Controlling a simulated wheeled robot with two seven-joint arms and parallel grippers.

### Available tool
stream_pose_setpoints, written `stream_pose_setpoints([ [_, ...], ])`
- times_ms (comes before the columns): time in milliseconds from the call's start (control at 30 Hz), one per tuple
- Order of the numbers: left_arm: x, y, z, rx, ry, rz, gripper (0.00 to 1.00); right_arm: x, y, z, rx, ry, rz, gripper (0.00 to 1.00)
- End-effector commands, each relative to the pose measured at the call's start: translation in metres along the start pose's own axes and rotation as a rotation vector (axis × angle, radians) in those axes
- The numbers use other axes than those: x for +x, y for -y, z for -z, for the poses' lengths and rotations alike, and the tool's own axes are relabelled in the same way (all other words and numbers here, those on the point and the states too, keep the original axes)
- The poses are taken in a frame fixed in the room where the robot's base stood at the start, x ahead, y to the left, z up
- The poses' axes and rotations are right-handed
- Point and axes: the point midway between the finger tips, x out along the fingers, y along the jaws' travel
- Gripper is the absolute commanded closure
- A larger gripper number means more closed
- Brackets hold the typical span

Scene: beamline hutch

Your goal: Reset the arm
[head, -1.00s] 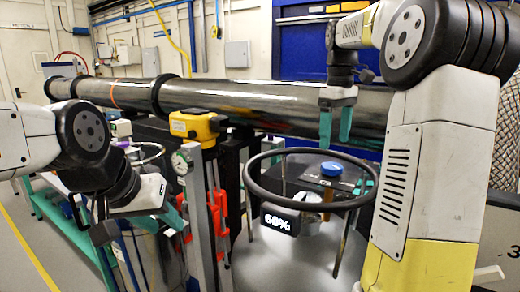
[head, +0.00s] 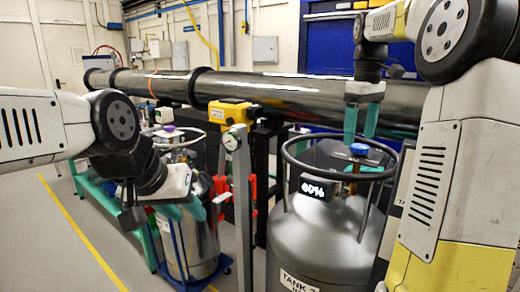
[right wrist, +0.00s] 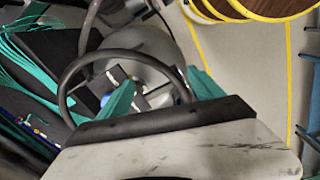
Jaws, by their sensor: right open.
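My right gripper (head: 362,124) is open and empty, with its teal fingers pointing down above the ring handle (head: 300,172) of a grey tank (head: 318,240). In the right wrist view the two fingers (right wrist: 163,95) are spread apart over the same ring (right wrist: 62,92), with a blue knob (right wrist: 105,101) below. Contact with the ring cannot be told. My left gripper (head: 188,210) hangs low at the left, in front of a silver tank (head: 190,248). Its teal fingers are partly hidden, so their opening is unclear, and I see nothing held.
A long dark pipe (head: 270,90) runs across the back. A grey post with a gauge (head: 232,140), a yellow box (head: 230,113) and red clamps (head: 221,187) stand between the tanks. The blue-based dolly (head: 205,272) carries the silver tank. Floor at left is clear beside a yellow line (head: 85,235).

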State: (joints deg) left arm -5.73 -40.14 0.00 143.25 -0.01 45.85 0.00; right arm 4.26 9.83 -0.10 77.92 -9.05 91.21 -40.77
Motion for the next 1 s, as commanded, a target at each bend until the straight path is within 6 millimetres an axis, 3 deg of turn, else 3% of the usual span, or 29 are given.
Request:
stream_pose_setpoints([
  [367, 0.0, 0.0, 0.0, 0.0, 0.0, 0.0, 0.64, -0.002, 0.032, -0.011, 0.068, -0.077, -0.029, 0.24],
  [567, 0.0, 0.0, 0.0, 0.0, 0.0, 0.0, 0.64, 0.003, 0.062, -0.023, 0.139, -0.155, -0.048, 0.24],
  [767, 0.0, 0.0, 0.0, 0.0, 0.0, 0.0, 0.64, 0.019, 0.111, -0.045, 0.255, -0.283, -0.06, 0.24],
  [1000, 0.0, 0.0, 0.0, 0.0, 0.0, 0.0, 0.64, 0.068, 0.183, -0.081, 0.456, -0.487, -0.03, 0.24],
])
